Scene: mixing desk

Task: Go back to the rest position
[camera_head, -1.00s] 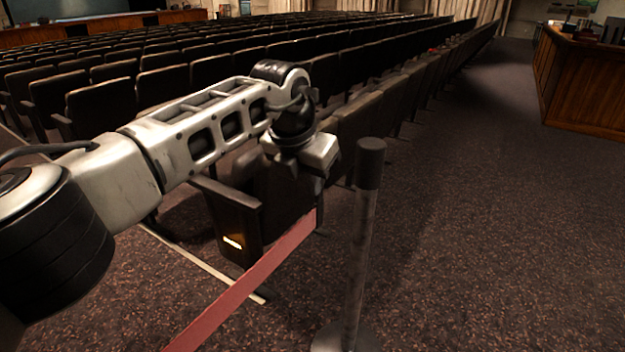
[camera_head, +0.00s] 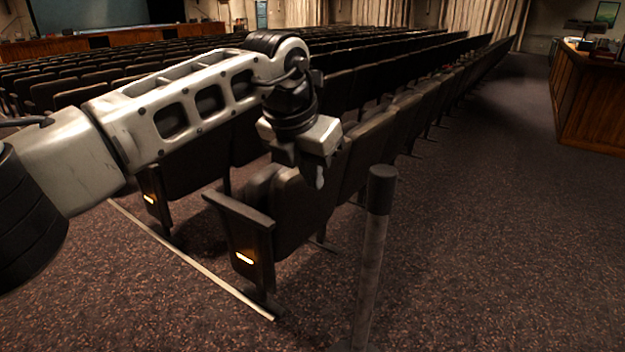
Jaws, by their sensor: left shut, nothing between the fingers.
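My left gripper (camera_head: 317,183) hangs below the wrist of my white and black left arm, near the middle of the head view. Its fingers point down and are shut, with nothing between them. In the picture they show in front of the dark folding seats. A grey stanchion post (camera_head: 372,260) with a black top stands upright to the right of the gripper, apart from it in the picture. The lower end of the post meets the bottom edge of the view. My right gripper is not in view.
Rows of dark seats (camera_head: 375,105) fill the left and middle. The nearest seat end (camera_head: 243,240) has a small lit lamp. Speckled carpet (camera_head: 490,250) is clear on the right. A wooden desk (camera_head: 590,105) with equipment stands at the upper right.

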